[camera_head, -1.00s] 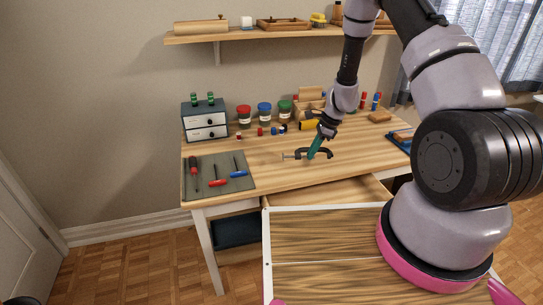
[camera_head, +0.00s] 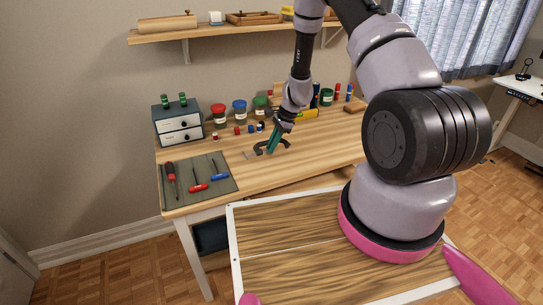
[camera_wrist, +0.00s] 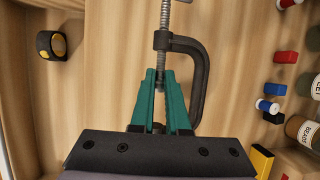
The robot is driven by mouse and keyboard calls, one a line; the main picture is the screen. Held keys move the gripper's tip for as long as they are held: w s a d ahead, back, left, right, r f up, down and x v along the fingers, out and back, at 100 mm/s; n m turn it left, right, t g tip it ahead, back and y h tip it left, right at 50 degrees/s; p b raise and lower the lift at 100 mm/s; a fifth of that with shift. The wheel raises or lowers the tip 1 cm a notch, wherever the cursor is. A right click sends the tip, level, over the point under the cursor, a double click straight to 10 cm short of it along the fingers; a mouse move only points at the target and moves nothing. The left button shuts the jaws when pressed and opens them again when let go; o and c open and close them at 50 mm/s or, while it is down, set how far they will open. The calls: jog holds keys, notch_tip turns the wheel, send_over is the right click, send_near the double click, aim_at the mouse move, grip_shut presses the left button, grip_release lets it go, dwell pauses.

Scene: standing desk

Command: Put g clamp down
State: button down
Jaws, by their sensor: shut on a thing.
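The g clamp has a dark C-shaped frame and a grey threaded screw. In the wrist view the g clamp (camera_wrist: 199,72) lies across my teal fingertips, its frame curving to the right and its screw running up past the picture's top. My gripper (camera_wrist: 163,85) is shut on it. In the head view my gripper (camera_head: 272,143) points down over the middle of the desk, with the clamp (camera_head: 285,143) at its tips. The clamp is at or just above the desktop (camera_head: 240,155); I cannot tell whether it touches. Part of the clamp is hidden between the fingers.
Left of the clamp, a grey mat (camera_head: 197,186) holds screwdrivers. Behind stand a small drawer box (camera_head: 180,127) and several lidded jars, with small coloured blocks before them. A black and yellow tape roll (camera_wrist: 51,45) shows in the wrist view. Bare wood surrounds the clamp.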

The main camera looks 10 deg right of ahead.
aim_at(272, 162)
jog(key=shift+f, duration=2.3)
jog(key=c, duration=0.9)
grip_release()
jog(key=shift+d+r, duration=0.1)
jog(key=v, duration=1.2)
